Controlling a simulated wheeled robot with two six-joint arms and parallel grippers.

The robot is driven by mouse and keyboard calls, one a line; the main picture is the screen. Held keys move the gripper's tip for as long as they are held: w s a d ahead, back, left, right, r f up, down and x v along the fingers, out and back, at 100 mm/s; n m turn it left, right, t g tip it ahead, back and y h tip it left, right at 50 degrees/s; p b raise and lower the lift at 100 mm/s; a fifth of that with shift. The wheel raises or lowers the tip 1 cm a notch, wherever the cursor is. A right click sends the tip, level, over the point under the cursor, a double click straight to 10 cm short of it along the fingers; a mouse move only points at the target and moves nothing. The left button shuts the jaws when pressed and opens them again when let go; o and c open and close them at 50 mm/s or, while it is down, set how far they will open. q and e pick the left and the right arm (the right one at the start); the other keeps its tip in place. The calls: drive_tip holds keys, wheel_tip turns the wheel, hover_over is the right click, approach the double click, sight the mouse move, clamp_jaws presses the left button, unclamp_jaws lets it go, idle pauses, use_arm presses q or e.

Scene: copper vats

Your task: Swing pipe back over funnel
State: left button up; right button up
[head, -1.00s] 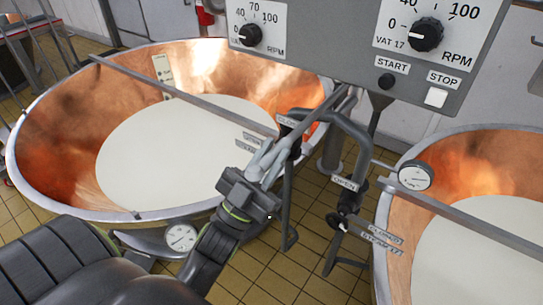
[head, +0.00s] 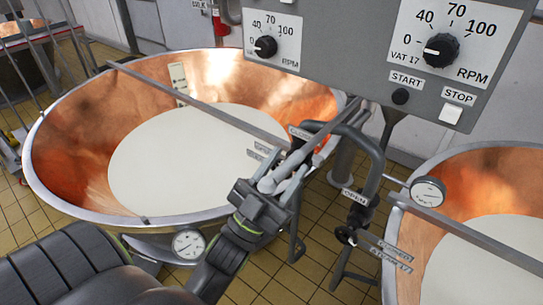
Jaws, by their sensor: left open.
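A dark grey bent pipe (head: 375,155) stands between the two copper vats, below the control box. It arches over from the left vat's rim side and bends down on the right. Small labels sit on and near it, one reading OPEN (head: 354,197). My left gripper (head: 285,180) is open at the pipe's left end, near the left vat's front right rim. Its fingers overlap the pipe's end in the picture; I cannot tell whether they touch it. I cannot make out a funnel for certain. My right gripper is out of view.
The left copper vat (head: 75,140) and right copper vat (head: 480,180) hold white liquid. Bars cross both vats. The control box (head: 355,45) hangs above the pipe. Gauges (head: 187,244) and (head: 428,192) stick out at the rims. Tiled floor shows between the vats.

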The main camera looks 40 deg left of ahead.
use_arm(q)
drive_tip(key=shift+s+f, duration=0.25)
drive_tip(key=shift+f, duration=0.2)
drive_tip(key=b+v, duration=0.8)
drive_tip(key=v, duration=0.8)
drive_tip(key=shift+s+b, duration=0.15)
drive_tip(key=shift+b, duration=0.25)
drive_tip(key=shift+a+f, duration=0.1)
drive_tip(key=shift+a, duration=0.05)
